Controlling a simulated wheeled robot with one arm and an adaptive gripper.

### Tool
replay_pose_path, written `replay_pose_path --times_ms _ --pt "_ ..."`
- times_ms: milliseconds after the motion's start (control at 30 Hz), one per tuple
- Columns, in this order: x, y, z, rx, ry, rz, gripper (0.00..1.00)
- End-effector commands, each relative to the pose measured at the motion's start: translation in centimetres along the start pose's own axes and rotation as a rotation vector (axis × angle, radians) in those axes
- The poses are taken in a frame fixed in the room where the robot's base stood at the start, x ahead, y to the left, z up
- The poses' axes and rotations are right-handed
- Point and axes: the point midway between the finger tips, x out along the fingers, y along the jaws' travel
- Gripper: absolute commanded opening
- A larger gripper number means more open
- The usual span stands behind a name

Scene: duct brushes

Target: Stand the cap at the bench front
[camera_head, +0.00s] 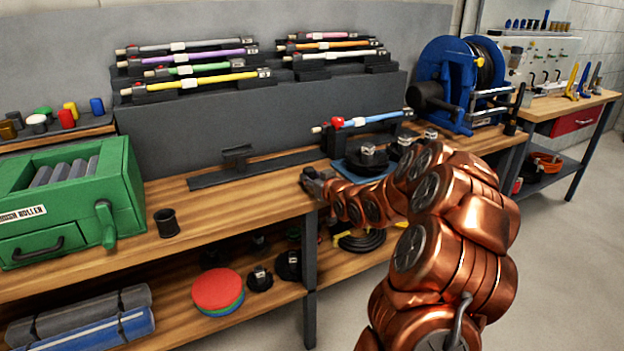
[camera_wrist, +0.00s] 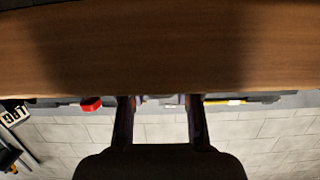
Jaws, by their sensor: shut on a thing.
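My gripper (camera_head: 309,182) is low at the front part of the wooden bench top (camera_head: 235,190), right of its middle. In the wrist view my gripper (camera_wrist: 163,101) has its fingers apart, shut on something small. I take this to be the cap, but its shape and colour are not clear, as the fingers and their shadow mostly hide it. A short black cup-like piece (camera_head: 166,222) stands upright on the bench front, well left of my gripper and apart from it.
A green brush roller machine (camera_head: 70,200) stands at the left. A dark flat rail (camera_head: 255,168) lies behind my gripper. Black round brushes on a blue mat (camera_head: 362,160) and a blue hose reel (camera_head: 450,75) stand to the right. The bench front between cup and gripper is clear.

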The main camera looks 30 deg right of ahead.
Motion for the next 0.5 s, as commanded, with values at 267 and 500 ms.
replay_pose_path --times_ms 267,500 --pt "-0.01 0.05 0.01 -0.001 0.002 0.001 0.00" --pt "0.02 0.07 0.18 -0.001 0.002 0.001 0.46"
